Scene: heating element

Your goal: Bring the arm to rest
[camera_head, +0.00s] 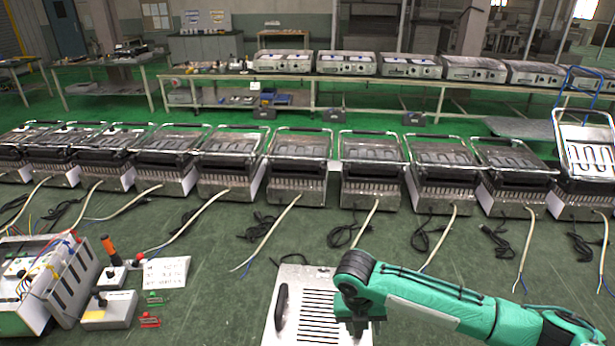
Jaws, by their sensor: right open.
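My right arm (430,297) is green and reaches in from the lower right edge. Its dark gripper (357,328) points down over the right part of a metal panel (273,330) with black slots and a dark handle. The gripper is open, and I see nothing held in it. I cannot tell how high it is above the panel. My left arm and left gripper are not in view.
A row of grill-like heating units (297,160) with pale cables spans the green bench. A wired test box (60,290) stands at the lower left, near a white label (166,273) and small clips (149,320).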

